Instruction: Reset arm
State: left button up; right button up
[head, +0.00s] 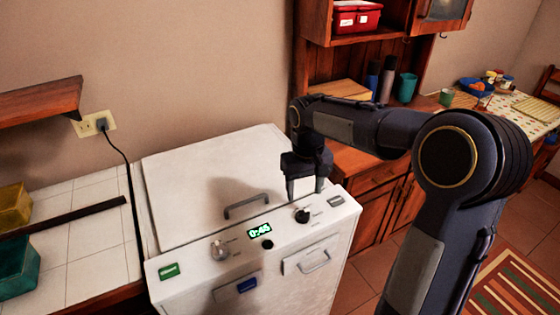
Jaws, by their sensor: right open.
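My right arm comes in from the lower right and bends across to the left. My right gripper (304,188) points down with its two dark fingers apart and nothing between them. It hangs above the right part of a white appliance (190,200), near a black knob (302,215) on its front panel. I cannot tell how far above the panel the fingertips are. The lid with its grey handle (246,206) lies shut. A green display (260,230) glows on the panel. My left gripper is not in view.
A tiled counter (85,215) with yellow (14,206) and teal (18,268) containers is at left. A wall shelf (40,100) juts out above it. A wooden cabinet (372,200) with a teal cup (405,88) and bottles stands behind my arm. A table (510,105) is at the back right.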

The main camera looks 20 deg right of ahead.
jog(key=shift+s, duration=0.1)
jog(key=s+a+t+y, duration=0.2)
jog(key=s+a, duration=0.1)
jog(key=s, duration=0.8)
jog(key=s+a+t+y, duration=0.1)
jog(key=s+a+t, duration=0.2)
jog(key=s, duration=0.8)
jog(key=shift+s+a+r+t+y, duration=0.15)
jog(key=shift+a+r+t+y, duration=0.2)
jog(key=shift+a, duration=0.35)
jog(key=shift+f, duration=0.1)
